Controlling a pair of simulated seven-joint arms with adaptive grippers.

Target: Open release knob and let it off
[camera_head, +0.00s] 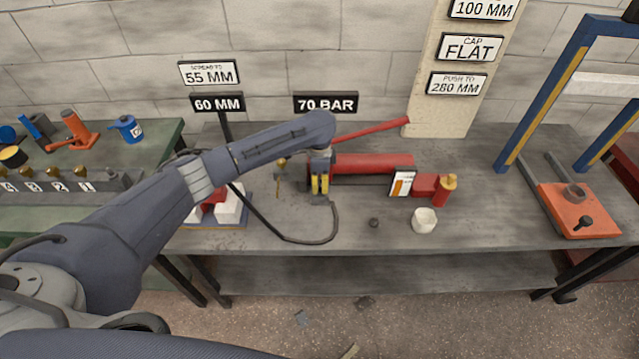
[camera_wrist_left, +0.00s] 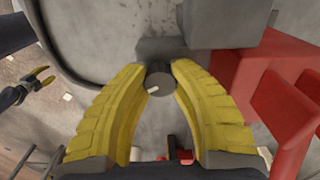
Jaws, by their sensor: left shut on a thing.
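My left gripper (camera_head: 320,186) reaches down at the left end of the red hand pump (camera_head: 375,162) on the bench. In the left wrist view its yellow fingers (camera_wrist_left: 160,88) are closed on both sides of a small round dark knob (camera_wrist_left: 159,86), the release knob, with a pale mark on its face. The knob sits beside a grey block of the pump. In the head view my gripper hides the knob. My right gripper (camera_wrist_left: 44,79) shows small at the left edge of the left wrist view, its yellow tips apart and nothing seen between them.
A black hose (camera_head: 290,239) loops over the bench in front of the pump. The red pump lever (camera_head: 372,130) slants up behind. The front middle of the bench is mostly clear.

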